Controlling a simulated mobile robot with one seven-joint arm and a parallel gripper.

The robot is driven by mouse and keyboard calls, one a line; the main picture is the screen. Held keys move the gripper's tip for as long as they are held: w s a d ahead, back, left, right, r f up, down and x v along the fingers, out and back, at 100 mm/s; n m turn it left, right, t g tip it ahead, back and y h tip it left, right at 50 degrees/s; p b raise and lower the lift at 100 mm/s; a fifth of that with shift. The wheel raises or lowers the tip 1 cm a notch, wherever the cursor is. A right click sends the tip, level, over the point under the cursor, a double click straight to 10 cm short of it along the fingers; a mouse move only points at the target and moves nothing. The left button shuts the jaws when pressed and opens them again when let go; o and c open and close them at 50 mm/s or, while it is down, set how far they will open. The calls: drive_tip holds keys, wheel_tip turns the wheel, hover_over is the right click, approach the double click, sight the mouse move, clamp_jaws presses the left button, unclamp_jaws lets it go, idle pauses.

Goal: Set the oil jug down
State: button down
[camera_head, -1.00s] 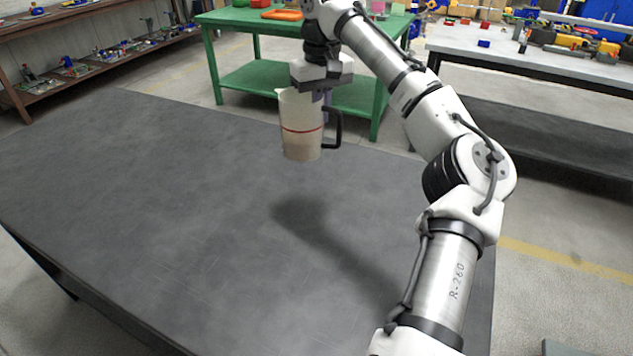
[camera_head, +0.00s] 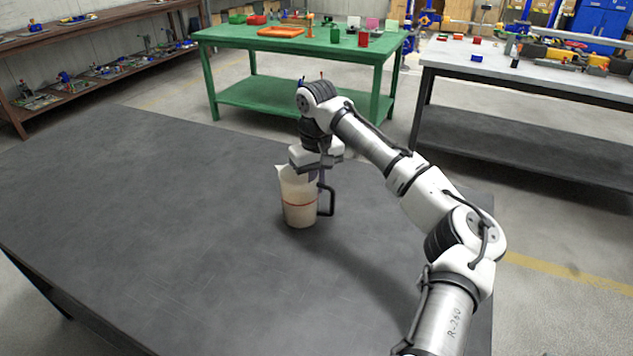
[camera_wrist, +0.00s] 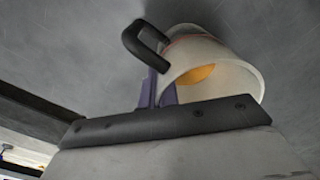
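The oil jug (camera_head: 299,205) is a pale, translucent jug with a red line around it and a dark handle. It is upright, and its base is at or very near the dark grey tabletop (camera_head: 180,230). My gripper (camera_head: 319,177) points down over the jug's handle side and is shut on it. In the wrist view, the purple fingers (camera_wrist: 160,92) are at the jug's wall beside the handle, and the jug (camera_wrist: 225,68) shows its open mouth with orange-yellow inside. The exact finger contact is partly hidden.
The tabletop around the jug is clear. Behind it stand a green table (camera_head: 300,42) with trays and small items, and a grey workbench (camera_head: 530,75) with tools. Shelves (camera_head: 100,60) with parts line the left wall.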

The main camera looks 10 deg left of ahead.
drive_tip(key=shift+r, duration=0.1)
drive_tip(key=c, duration=2.1)
unclamp_jaws()
drive_tip(key=o, duration=0.4)
